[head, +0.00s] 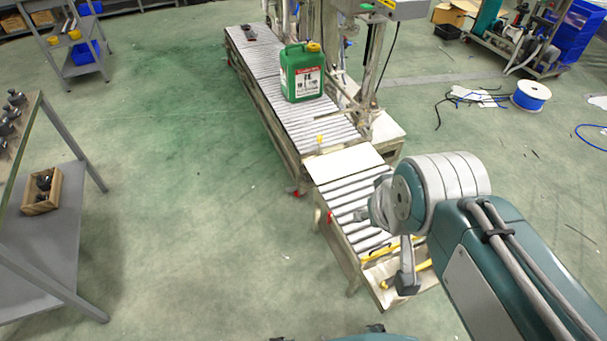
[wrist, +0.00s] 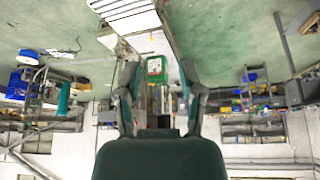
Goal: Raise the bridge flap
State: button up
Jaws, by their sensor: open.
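The bridge flap (head: 343,163) is a pale flat plate between the two roller conveyor sections. It lies flat, level with the rollers. In the wrist view, which is upside down, the plate (wrist: 133,23) shows near the top beyond the near rollers. A small yellow knob (head: 320,139) stands at the far edge of the plate. My gripper (wrist: 160,76) is open and empty, its two fingers spread apart. In the head view my arm holds it over the right side of the near conveyor, short of the flap and apart from it. My wrist partly hides the near rollers there.
A green jug (head: 302,73) stands on the far conveyor (head: 257,60), beside a machine frame (head: 375,60). Yellow bars (head: 395,250) lie at the near conveyor's end. A grey workbench (head: 50,235) stands at left. Open green floor (head: 190,180) lies between bench and conveyor.

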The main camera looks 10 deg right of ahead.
aim_at(328, 168)
jog(key=j+u, duration=0.25)
jog(key=u, duration=0.15)
jog(key=i+j+u, duration=0.3)
jog(key=i+j, duration=0.65)
jog(key=i+z, duration=0.2)
jog(key=i, duration=0.3)
jog(key=i+j+z, duration=0.2)
jog(key=i, duration=0.25)
jog(key=i+j+z, duration=0.2)
jog(key=i, duration=0.3)
jog(key=i+l+z, duration=0.1)
jog(key=i+z, duration=0.45)
jog(key=z, duration=0.2)
jog(key=i+z, duration=0.4)
jog(key=i+j+z, duration=0.1)
jog(key=z, duration=0.3)
jog(key=i+j, duration=0.05)
jog(key=i, duration=0.05)
